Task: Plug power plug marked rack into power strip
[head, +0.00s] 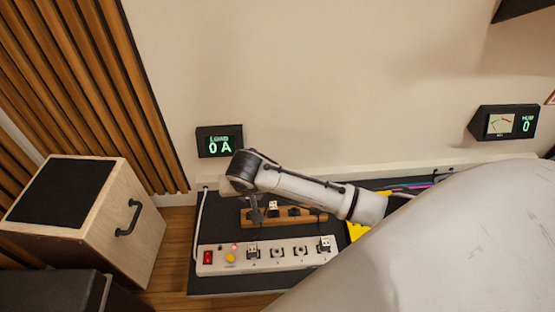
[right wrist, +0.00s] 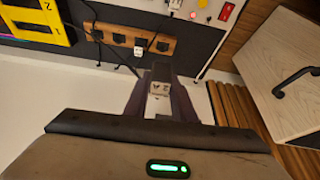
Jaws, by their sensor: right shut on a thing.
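The white power strip (head: 265,256) lies on a dark board, with a red switch, a yellow button and a row of sockets. A plug with a white label (head: 325,243) sits at its right end. My right gripper (head: 257,214) is over the left end of a wooden plug holder (head: 310,218), behind the strip. In the right wrist view my right gripper (right wrist: 159,98) is shut on a white-faced plug (right wrist: 159,88); its marking is too small to read. The strip shows at that view's top (right wrist: 203,12). My left gripper is not in view.
The wooden holder also shows in the right wrist view (right wrist: 118,37), with several dark plugs. A yellow case (right wrist: 35,20) lies beside it. A wooden box (head: 125,235) stands left of the board. A display (head: 219,141) on the wall reads 0 A.

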